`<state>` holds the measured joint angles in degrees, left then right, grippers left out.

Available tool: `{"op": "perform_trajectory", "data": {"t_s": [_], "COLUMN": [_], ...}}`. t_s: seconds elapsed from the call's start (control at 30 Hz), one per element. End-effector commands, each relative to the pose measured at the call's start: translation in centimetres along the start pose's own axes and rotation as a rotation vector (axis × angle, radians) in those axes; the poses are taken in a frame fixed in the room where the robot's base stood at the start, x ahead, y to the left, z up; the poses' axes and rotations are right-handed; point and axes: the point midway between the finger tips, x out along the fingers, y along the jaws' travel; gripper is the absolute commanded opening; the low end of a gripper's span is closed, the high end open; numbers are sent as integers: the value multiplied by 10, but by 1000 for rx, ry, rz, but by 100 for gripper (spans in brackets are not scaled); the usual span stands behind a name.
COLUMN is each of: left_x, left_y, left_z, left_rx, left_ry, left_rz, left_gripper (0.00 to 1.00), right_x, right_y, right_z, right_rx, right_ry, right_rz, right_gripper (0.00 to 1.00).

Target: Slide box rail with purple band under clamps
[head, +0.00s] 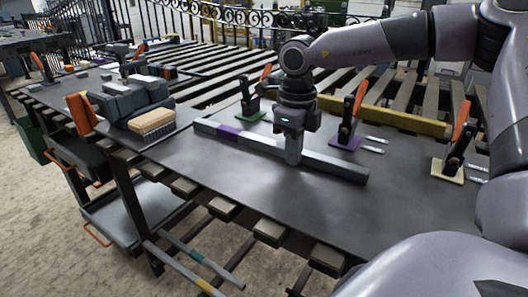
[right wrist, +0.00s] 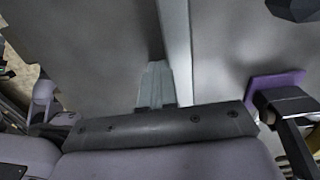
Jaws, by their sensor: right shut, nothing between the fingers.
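The grey box rail (head: 335,165) lies on the dark table top, with a purple band (head: 228,134) toward its left end. My right gripper (head: 293,158) points down at the rail, right of the band, and is shut with nothing held. In the right wrist view its shut fingers (right wrist: 156,85) are beside the rail (right wrist: 178,45), close to its edge; I cannot tell if they touch it. Behind the rail stand toggle clamps with orange handles: one on a green base (head: 250,110), one on a purple base (head: 346,141), one on a yellow base (head: 447,171). My left gripper is not in view.
A wooden brush (head: 152,124) and a dark grey block-like thing (head: 125,97) sit left of the rail. Rails with teal and yellow bands (head: 197,256) lie below the table's front edge. The table in front of the rail is clear. Slatted racks (head: 400,105) lie behind.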

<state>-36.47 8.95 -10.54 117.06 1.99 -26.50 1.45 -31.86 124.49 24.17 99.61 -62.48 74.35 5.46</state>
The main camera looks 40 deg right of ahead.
Motion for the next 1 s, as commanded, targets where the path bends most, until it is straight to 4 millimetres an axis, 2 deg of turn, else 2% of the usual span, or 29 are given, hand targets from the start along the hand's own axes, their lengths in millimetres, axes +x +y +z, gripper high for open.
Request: {"op": "perform_trajectory", "data": {"t_s": [0.1,1.0], "left_x": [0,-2], "left_y": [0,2], "left_z": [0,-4], "left_rx": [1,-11], "left_ry": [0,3], "left_rz": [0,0], "left_gripper": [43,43], "right_x": [-1,-1], "right_y": [-8,-28], "right_z": [0,-1], "right_rx": [24,29], "right_ry": [-5,-4], "right_rz": [-5,-6], "right_gripper": [0,0]}}
